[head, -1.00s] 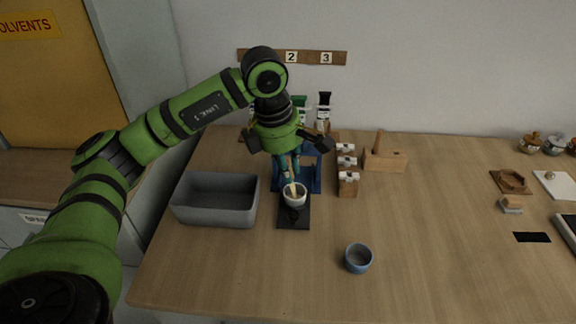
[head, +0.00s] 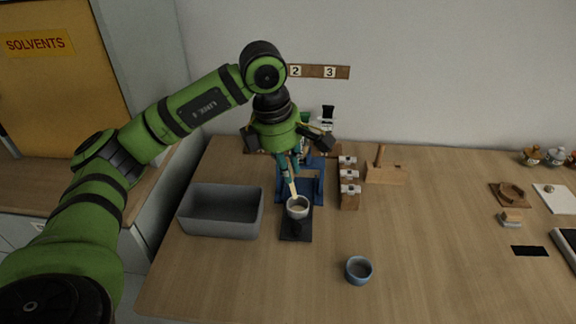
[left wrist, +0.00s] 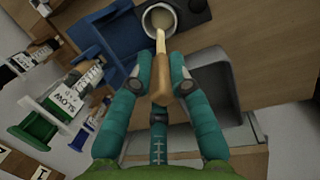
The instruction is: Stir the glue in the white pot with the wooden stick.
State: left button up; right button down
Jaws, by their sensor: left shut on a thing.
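The white pot (head: 298,209) stands upright on a black plate (head: 296,232), with pale glue inside. My left gripper (head: 290,172) is above the pot, shut on the wooden stick (head: 293,188), which points down with a slight tilt. The stick's lower end is at the pot's mouth; I cannot tell whether it touches the glue. In the left wrist view the fingers (left wrist: 160,86) pinch the stick (left wrist: 161,60), and its tip overlaps the glue in the pot (left wrist: 160,20). My right gripper is not in view.
A grey bin (head: 221,212) stands left of the pot and a blue stand (head: 314,182) is close behind it. Wooden blocks (head: 349,190) stand to the right. A blue cup (head: 358,270) is at front right.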

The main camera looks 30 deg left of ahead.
pick_arm(q)
jog(key=shift+r+p, duration=1.85)
jog(key=shift+r, duration=0.7)
